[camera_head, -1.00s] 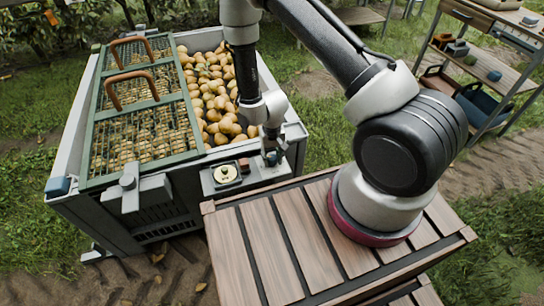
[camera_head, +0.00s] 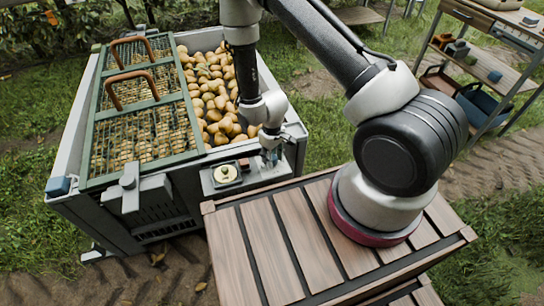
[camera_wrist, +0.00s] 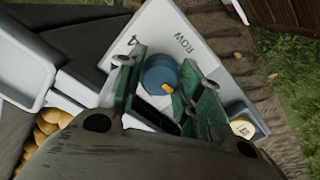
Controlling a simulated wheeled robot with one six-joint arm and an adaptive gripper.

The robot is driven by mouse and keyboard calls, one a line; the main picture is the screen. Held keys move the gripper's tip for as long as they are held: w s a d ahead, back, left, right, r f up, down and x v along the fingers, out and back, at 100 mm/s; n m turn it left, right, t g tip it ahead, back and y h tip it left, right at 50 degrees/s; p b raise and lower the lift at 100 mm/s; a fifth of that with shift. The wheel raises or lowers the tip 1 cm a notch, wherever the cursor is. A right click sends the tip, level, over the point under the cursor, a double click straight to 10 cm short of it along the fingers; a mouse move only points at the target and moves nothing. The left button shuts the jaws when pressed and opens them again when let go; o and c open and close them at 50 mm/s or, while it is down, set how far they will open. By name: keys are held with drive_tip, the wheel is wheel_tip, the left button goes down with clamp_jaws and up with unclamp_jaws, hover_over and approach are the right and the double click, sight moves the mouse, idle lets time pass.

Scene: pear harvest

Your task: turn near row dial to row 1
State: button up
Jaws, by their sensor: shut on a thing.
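The blue dial (camera_wrist: 158,76) with a small orange pointer mark sits on a pale panel (camera_wrist: 195,28) in the wrist view. "ROW" and one character, which looks like a 4, are printed on the panel beside it. My gripper (camera_wrist: 165,92) is shut on the dial, with a green-padded finger on either side. The orange mark points toward the lower right of the picture, near one finger. In the head view my gripper (camera_head: 271,157) is down at the bin's near right corner and hides the dial.
A round cream knob (camera_head: 226,173) stands on the same panel, left of my gripper; it also shows in the wrist view (camera_wrist: 243,127). The pear-filled bin (camera_head: 297,131) has a green mesh lid (camera_head: 134,76) on its left. A shelf rack (camera_head: 503,97) stands at right.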

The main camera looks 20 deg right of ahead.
idle(0.3)
drive_tip(key=o, duration=1)
drive_tip(key=shift+o, duration=0.2)
drive_tip(key=shift+r, duration=0.15)
wheel_tip(320, 180, up, 12)
